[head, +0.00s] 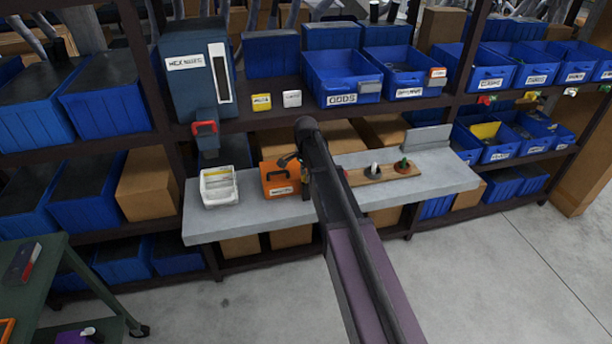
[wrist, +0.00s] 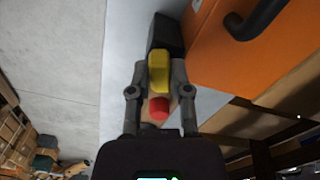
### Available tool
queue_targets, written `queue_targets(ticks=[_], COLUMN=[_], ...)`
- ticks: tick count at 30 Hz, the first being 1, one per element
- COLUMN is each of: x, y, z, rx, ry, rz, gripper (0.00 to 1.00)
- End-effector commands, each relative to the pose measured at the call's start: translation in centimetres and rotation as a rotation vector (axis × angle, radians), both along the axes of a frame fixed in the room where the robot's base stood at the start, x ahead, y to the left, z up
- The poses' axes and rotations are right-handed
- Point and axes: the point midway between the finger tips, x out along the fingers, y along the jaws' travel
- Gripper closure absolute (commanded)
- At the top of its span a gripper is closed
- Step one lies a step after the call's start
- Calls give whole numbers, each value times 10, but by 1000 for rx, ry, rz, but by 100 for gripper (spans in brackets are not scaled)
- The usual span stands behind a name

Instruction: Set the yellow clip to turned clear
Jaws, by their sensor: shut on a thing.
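A yellow clip (wrist: 159,72) shows in the wrist view between the fingertips of my gripper (wrist: 159,80). My gripper is shut on it, with a finger at each side. A red rounded piece (wrist: 159,108) sits just below the yellow one, nearer my palm. A dark block (wrist: 166,36) lies just beyond the yellow clip, beside an orange case (wrist: 245,50) with a black handle. In the head view the orange case (head: 278,181) stands on the grey bench; my arm hides its right side and most of my gripper.
The grey bench (head: 240,222) also carries a white bin (head: 219,188) left of the case and a wooden board (head: 354,178) with several knobs at right. A blue dispenser (head: 196,80) and blue bins stand on the shelf above. The floor in front is clear.

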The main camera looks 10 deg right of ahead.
Motion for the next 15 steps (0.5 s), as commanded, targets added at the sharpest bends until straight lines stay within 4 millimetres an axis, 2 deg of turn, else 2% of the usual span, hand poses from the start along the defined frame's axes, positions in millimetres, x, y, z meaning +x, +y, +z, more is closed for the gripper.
queue_targets(ticks=[6,15], x=[-1,-1], y=[0,0], z=[0,0], rx=[1,1], ry=[3,3], rz=[-190,-363], gripper=[100,100])
